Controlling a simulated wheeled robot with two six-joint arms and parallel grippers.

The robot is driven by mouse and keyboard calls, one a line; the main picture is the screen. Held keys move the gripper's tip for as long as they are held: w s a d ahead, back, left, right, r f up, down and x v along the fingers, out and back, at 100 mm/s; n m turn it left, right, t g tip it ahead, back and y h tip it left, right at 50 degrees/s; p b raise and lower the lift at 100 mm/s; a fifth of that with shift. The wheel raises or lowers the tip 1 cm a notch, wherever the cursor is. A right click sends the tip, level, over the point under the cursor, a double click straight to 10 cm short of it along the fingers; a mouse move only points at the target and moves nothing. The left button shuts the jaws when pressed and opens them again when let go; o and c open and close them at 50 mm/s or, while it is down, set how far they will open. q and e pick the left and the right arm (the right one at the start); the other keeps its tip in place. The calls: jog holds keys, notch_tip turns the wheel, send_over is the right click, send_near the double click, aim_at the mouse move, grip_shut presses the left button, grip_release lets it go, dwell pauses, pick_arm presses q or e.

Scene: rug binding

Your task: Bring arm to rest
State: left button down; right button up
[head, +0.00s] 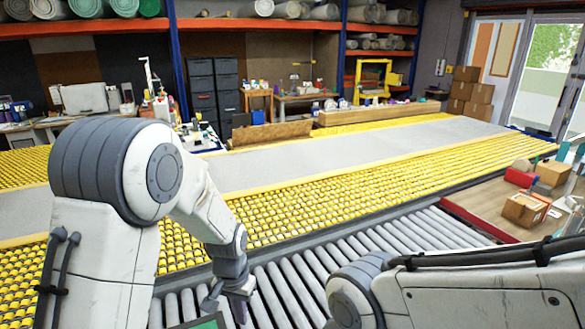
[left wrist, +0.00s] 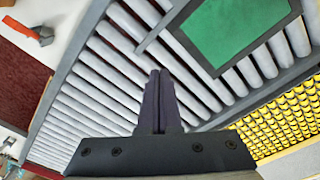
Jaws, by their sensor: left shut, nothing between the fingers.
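My left arm (head: 140,180) comes in from the left in the head view and bends down over the grey roller conveyor (head: 345,250). My left gripper (head: 240,308) is near the bottom edge of that view, pointing down above the rollers. In the left wrist view the left gripper (left wrist: 158,75) is shut, its two dark fingers together with nothing between them. My right arm (head: 480,285) reaches in from the lower right in the head view. Its gripper does not show.
A green panel with a dark frame (left wrist: 235,28) lies over the rollers beside the left gripper. An orange-and-grey tool (left wrist: 28,31) lies on a white surface. Yellow roller tables (head: 330,185) run behind the conveyor. Cardboard boxes (head: 525,208) sit on a bench at right.

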pick_arm(q)
jog(key=s+d+r+m, duration=0.2)
jog(key=s+d+r, duration=0.2)
jog(key=s, duration=0.7)
jog(key=s+d+r+m+b, duration=0.1)
jog(key=s+d+r+m, duration=0.1)
jog(key=s+r, duration=0.4)
jog(key=s+d, duration=0.1)
jog(key=s, duration=0.4)
jog(key=shift+s+d+r+h, duration=0.35)
jog(key=shift+r+h, duration=0.05)
